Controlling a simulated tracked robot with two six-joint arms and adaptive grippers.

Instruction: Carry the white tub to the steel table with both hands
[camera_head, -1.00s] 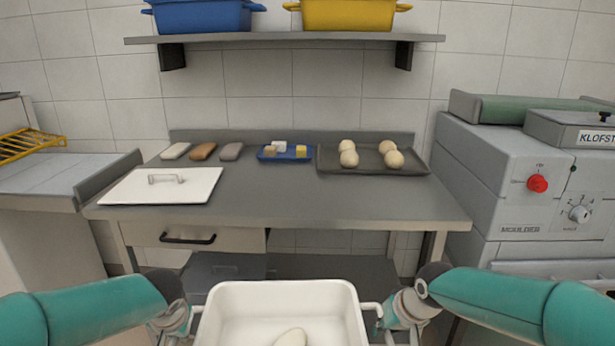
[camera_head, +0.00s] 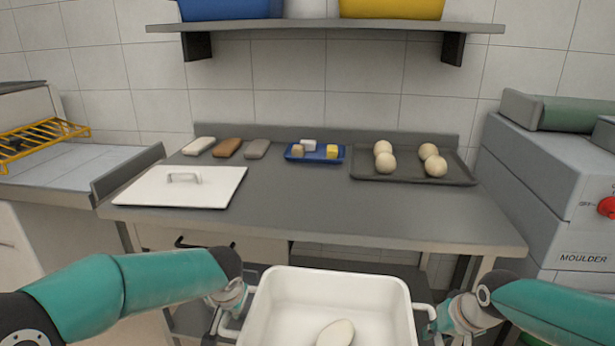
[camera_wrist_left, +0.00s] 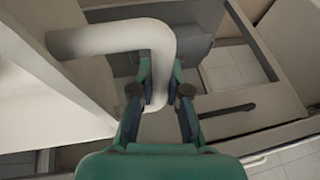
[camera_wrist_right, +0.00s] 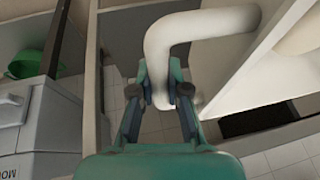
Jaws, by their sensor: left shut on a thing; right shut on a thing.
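The white tub (camera_head: 263,310) is held in front of me, below the front edge of the steel table (camera_head: 330,222) in the head view. A pale oval dough piece (camera_head: 336,333) lies in it. My left gripper (camera_wrist_left: 160,88) is shut on the tub's left handle (camera_wrist_left: 125,40) in the left wrist view. My right gripper (camera_wrist_right: 170,88) is shut on the tub's right handle (camera_wrist_right: 200,25) in the right wrist view. In the head view both fingertips are partly hidden beside the tub's sides.
On the table are a white lid (camera_head: 180,192) at left, three small loaves, a blue tray (camera_head: 315,157) with small blocks, and a dark tray (camera_head: 414,179) with dough balls. The table's front middle is clear. A grey moulder (camera_head: 550,190) stands at right.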

